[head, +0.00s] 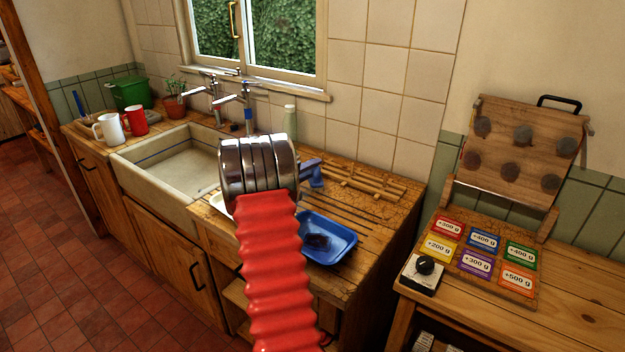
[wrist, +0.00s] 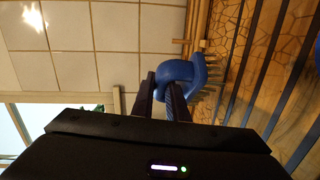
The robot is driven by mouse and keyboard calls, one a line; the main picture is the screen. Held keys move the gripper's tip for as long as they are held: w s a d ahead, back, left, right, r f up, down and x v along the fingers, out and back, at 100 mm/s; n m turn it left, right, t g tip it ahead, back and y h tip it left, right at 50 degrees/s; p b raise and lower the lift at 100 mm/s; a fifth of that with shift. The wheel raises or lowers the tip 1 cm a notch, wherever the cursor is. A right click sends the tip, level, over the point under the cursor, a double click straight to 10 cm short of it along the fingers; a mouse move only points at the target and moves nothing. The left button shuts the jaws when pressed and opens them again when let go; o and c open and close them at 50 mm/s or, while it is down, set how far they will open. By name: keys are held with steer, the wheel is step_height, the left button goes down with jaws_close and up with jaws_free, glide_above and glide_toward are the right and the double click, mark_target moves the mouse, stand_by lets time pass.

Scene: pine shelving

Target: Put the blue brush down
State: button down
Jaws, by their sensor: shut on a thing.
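The blue brush (wrist: 178,74) is between the two dark fingers of my gripper (wrist: 162,92), which is shut on it in the wrist view. Its rounded blue body sticks out past the fingertips, with bristles on the right side. In the head view part of the brush (head: 313,174) shows just right of my metal wrist, over the back of the wooden draining board (head: 372,210). My wrist hides the fingers and the rest of the brush there. I cannot tell whether the brush touches the board.
A blue tray (head: 345,240) with a dark item stands at the board's front. A slatted wooden rack (head: 365,181) lies behind. A pale green bottle (head: 290,122) stands by the wall. The sink (head: 165,172) and taps (head: 246,98) are left. The board's right part is clear.

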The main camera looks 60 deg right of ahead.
mark_target(309, 180)
steer(key=shift+f, duration=1.8)
steer(key=c, duration=1.7)
jaws_free()
steer(key=shift+f, duration=0.15)
steer(key=shift+c, duration=0.2)
steer(key=v, duration=1.2)
steer(key=shift+r, duration=0.25)
